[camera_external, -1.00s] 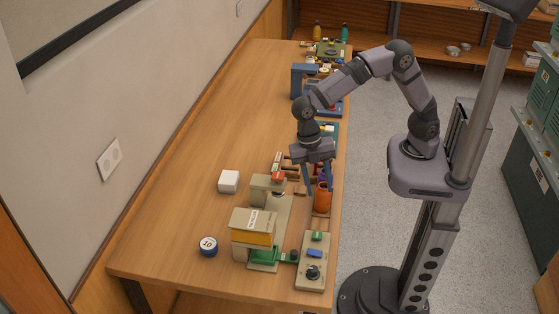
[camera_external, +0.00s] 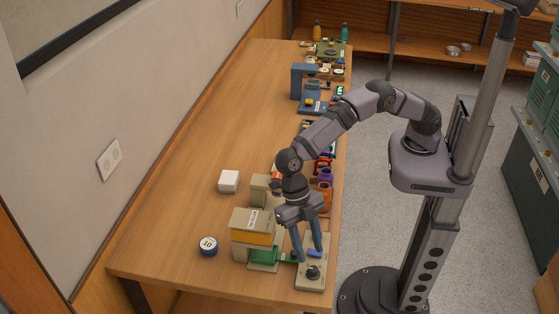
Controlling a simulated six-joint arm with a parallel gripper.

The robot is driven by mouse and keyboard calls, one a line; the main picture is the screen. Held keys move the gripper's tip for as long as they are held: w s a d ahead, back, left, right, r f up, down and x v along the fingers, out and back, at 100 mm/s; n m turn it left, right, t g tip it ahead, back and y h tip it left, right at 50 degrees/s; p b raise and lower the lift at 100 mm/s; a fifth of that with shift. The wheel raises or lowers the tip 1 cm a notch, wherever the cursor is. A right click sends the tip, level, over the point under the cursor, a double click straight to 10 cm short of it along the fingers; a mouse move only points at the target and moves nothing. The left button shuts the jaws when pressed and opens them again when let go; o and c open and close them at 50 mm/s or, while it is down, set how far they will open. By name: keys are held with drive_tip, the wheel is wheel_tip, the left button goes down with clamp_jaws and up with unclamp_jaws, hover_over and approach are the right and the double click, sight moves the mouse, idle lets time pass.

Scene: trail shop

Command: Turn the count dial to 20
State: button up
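A beige control panel (camera_external: 304,284) lies near the front right edge of the table. A dark round knob (camera_external: 313,272), which looks like the count dial, sits on its near end; its setting is too small to read. A blue button (camera_external: 315,252) is just behind the knob, partly covered by a finger. My gripper (camera_external: 309,256) points down over the panel, its two fingers apart with nothing seen between them. The fingertips are close behind the knob in the picture; I cannot tell whether they touch anything.
A beige and yellow machine (camera_external: 254,228) with a green tray (camera_external: 266,256) stands left of the panel. An orange cup (camera_external: 325,194) stands behind my gripper. The table's left middle is clear.

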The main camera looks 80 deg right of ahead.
sight(314, 269)
drive_tip(key=shift+p+x, duration=1)
drive_tip(key=shift+x, duration=1.8)
drive_tip(key=shift+c, duration=0.4)
clamp_jaws()
